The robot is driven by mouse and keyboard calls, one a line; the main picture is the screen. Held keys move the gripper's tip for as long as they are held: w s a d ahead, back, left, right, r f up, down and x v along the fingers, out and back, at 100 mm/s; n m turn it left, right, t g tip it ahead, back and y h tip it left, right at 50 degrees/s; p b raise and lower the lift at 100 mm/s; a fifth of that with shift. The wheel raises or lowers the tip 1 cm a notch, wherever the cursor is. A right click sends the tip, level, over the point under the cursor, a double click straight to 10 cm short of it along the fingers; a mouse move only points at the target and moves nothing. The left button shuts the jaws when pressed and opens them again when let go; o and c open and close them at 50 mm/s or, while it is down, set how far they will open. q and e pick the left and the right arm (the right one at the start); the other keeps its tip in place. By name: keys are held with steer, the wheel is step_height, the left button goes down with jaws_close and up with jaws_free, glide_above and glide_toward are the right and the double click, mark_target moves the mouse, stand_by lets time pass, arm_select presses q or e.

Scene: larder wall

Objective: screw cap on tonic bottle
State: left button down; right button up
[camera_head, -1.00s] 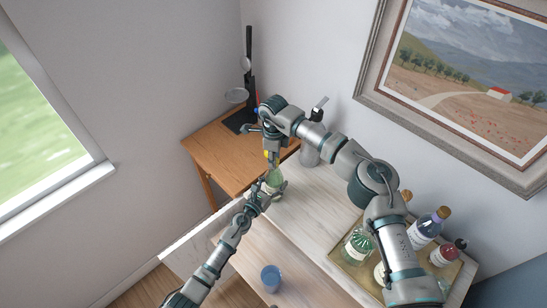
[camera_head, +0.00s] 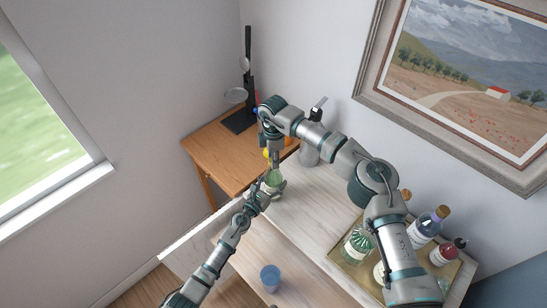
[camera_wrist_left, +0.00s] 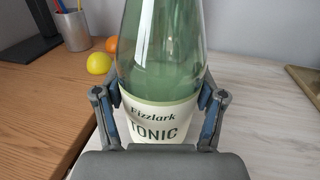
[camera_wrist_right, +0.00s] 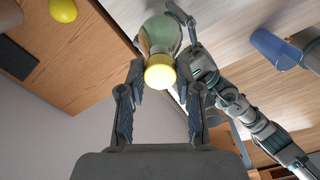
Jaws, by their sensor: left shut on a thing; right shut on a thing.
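The green tonic bottle (camera_head: 273,178) stands upright on the pale cabinet top. Its "Fizzlark TONIC" label shows in the left wrist view (camera_wrist_left: 160,125). My left gripper (camera_wrist_left: 160,100) is shut around the bottle at the label, one finger on each side. My right gripper (camera_wrist_right: 160,73) is above the bottle, pointing down, with its fingers shut on the yellow cap (camera_wrist_right: 160,74). The cap sits over the bottle's mouth; I cannot tell how far it is threaded. The cap is hidden by my right gripper in the head view.
A tray (camera_head: 345,252) with several bottles is at right, partly behind my right arm. A wooden desk (camera_head: 215,150) at the back holds a lemon (camera_wrist_left: 98,63), an orange (camera_wrist_left: 112,44) and a pen cup (camera_wrist_left: 70,25).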

arm_select(q)
steer(key=shift+s+d+f, duration=0.1)
steer(key=shift+d, duration=0.15)
arm_select(e)
steer(key=shift+a+m, duration=0.15)
steer(key=shift+m, duration=1.05)
steer(key=o, duration=0.8)
steer(key=shift+w, duration=0.1)
arm_select(q)
steer(key=shift+a, duration=0.1)
steer(key=shift+a, duration=0.1)
arm_select(e)
step_height(320, 180, up, 12)
arm_select(q)
steer(key=shift+c, duration=1.9)
jaws_free()
steer(key=o, duration=0.4)
steer(key=shift+c, duration=0.2)
arm_select(e)
steer(key=shift+w, duration=0.1)
